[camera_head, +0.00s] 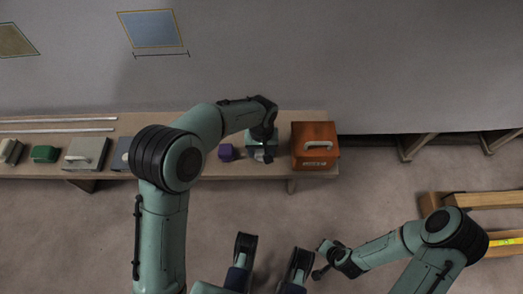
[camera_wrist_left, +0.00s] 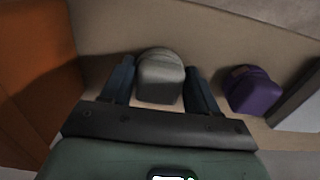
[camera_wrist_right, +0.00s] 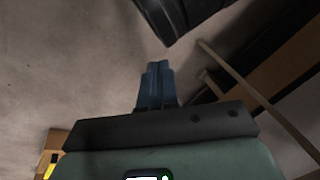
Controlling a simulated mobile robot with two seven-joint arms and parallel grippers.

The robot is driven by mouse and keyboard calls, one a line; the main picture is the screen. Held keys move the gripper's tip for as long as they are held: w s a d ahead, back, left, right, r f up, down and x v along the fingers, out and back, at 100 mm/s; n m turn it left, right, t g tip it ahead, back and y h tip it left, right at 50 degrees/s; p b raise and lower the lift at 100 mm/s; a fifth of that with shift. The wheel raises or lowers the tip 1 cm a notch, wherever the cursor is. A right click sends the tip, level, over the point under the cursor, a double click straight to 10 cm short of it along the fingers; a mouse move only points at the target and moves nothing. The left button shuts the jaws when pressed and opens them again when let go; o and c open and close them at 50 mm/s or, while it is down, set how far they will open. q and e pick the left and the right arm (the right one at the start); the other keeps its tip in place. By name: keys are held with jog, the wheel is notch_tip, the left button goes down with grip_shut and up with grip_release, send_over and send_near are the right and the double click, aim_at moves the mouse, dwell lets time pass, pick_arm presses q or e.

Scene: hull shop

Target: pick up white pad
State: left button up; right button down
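The white pad (camera_wrist_left: 160,80) is a small pale grey-white block with a rounded top, lying on the bench. In the left wrist view it sits between the two dark blue fingers of my left gripper (camera_wrist_left: 160,88). The fingers are apart, one on each side, with narrow gaps to the pad. In the head view my left gripper (camera_head: 264,150) is low over the bench and mostly hides the pad. My right gripper (camera_wrist_right: 157,75) has its fingers together with nothing between them, out over the floor away from the bench; it also shows in the head view (camera_head: 319,272).
An orange case (camera_head: 315,146) stands right of the left gripper. A purple pad (camera_head: 226,153) lies just left. Farther left on the bench (camera_head: 215,121) are a grey case (camera_head: 86,153) and a green object (camera_head: 45,153). Wooden beams (camera_head: 490,199) lie at the right.

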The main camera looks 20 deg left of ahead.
pick_arm(q)
jog(key=shift+r, duration=0.15)
